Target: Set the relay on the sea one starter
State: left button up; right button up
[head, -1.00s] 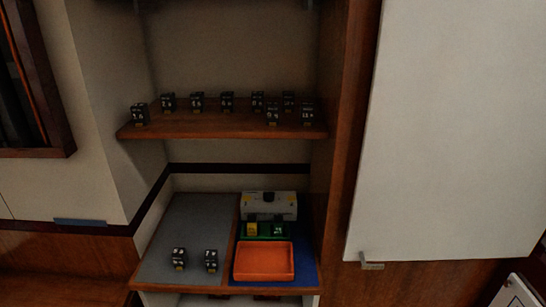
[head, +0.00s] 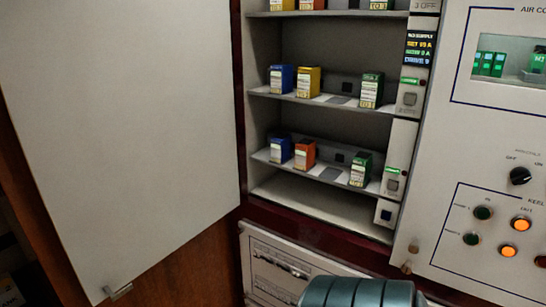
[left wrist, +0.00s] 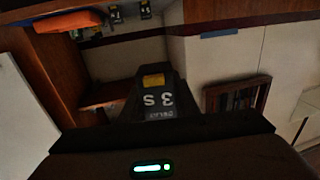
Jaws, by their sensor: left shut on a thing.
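In the left wrist view my left gripper (left wrist: 155,125) is shut on a black relay (left wrist: 155,98). The relay has a yellow patch and white lettering that reads upside down, like "3 S". In the head view an open cabinet holds coloured blocks in rows. The upper full row has a blue (head: 281,78), a yellow (head: 307,81) and a green block (head: 371,90). The row below has a blue (head: 280,150), an orange-red (head: 304,154) and a green block (head: 360,169). I cannot read which row is the sea one starter. My right gripper is out of view.
A white door (head: 115,120) stands left of the cabinet. A white control panel (head: 440,200) with knobs and lit orange buttons is on the right. In the left wrist view an orange tray (left wrist: 70,20) and small black relays (left wrist: 113,15) are at the top.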

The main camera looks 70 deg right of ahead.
aim_at(363, 155)
jog(key=z, duration=3.25)
